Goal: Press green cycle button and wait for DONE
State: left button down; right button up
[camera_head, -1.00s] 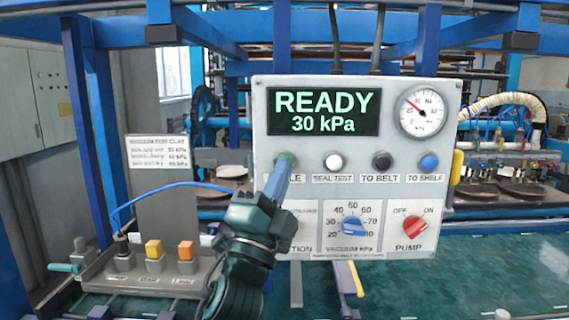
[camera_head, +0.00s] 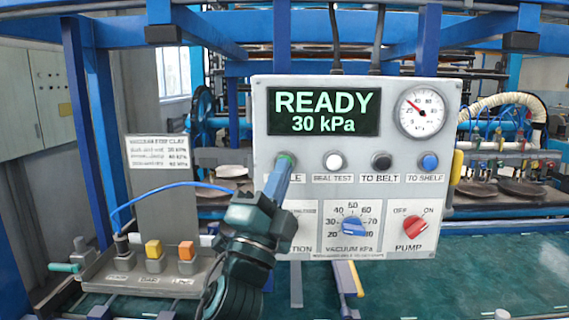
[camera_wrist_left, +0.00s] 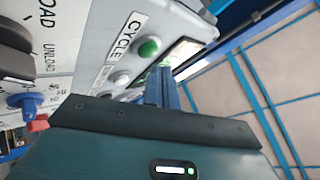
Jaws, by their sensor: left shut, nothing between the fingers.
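The control panel (camera_head: 390,145) stands upright in front of me. Its display (camera_head: 322,111) reads READY and 30 kPa in green. The green cycle button (camera_head: 287,157) is at the panel's left, its label partly hidden by my fingers. It also shows in the left wrist view (camera_wrist_left: 149,48), beside the word CYCLE. My left gripper (camera_head: 283,167) is shut and empty, its blue fingers pointing up at the button. In the left wrist view the fingertips (camera_wrist_left: 160,70) show just below and right of the button. Contact cannot be told. My right gripper is not in view.
White (camera_head: 333,161), black (camera_head: 382,161) and blue (camera_head: 429,161) buttons line the same row. Below are a blue vacuum knob (camera_head: 353,226) and a red pump knob (camera_head: 413,226). A grey box with yellow (camera_head: 153,249) and orange (camera_head: 186,250) blocks stands at the left.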

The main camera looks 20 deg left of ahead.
pick_arm(q)
jog(key=shift+w, duration=0.15)
dwell(0.3)
jog(key=shift+w+a, duration=0.1)
jog(key=shift+w, duration=0.2)
jog(key=shift+w+a, duration=0.15)
jog(key=shift+w, duration=0.25)
dwell(0.7)
jog(key=shift+s, duration=0.15)
jog(key=shift+s+d, duration=0.25)
jog(key=shift+s, duration=0.45)
